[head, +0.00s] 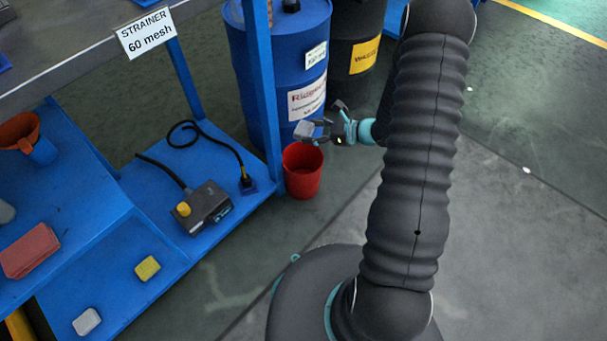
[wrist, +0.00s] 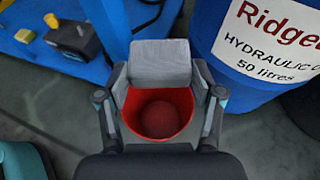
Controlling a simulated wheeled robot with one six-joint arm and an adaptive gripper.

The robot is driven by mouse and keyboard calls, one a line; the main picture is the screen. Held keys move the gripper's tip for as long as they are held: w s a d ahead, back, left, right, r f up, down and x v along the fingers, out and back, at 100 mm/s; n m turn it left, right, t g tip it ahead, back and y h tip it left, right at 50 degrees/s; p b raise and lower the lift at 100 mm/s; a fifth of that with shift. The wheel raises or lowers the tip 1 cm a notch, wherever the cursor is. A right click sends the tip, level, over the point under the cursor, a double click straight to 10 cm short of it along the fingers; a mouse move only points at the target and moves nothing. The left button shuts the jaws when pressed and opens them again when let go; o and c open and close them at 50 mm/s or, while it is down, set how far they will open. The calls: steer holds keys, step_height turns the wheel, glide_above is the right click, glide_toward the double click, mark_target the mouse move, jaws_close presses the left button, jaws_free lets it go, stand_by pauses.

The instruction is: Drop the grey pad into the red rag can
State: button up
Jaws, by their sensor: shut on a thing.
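The grey pad (wrist: 160,58) is held between the two fingers of my gripper (wrist: 163,85); in the head view the pad (head: 304,130) shows at the tip of my gripper (head: 318,129). My gripper is shut on it. The red rag can (head: 302,183) stands on the floor beside the blue stand, open at the top. In the wrist view the can (wrist: 160,133) shows below the pad, between the fingers, and its inside looks empty. The pad is above the can's rim, over its far side in the wrist view.
A blue drum (head: 291,60) stands behind the can, with a dark drum (head: 350,50) to its right. The blue stand (head: 140,235) at left bears a grey box with a cable (head: 205,208), a yellow block (head: 147,268) and a red block (head: 30,250). Floor at right is clear.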

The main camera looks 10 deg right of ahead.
step_height(320, 180, down, 7)
steer(key=b, duration=0.4)
steer(key=shift+d+r+n+g, duration=0.2)
steer(key=shift+d+n+g, duration=0.1)
steer(key=shift+d+n, duration=0.15)
steer(key=shift+s, duration=0.1)
steer(key=o, duration=1)
steer(key=v, duration=1.2)
steer(key=shift+d+f, duration=0.15)
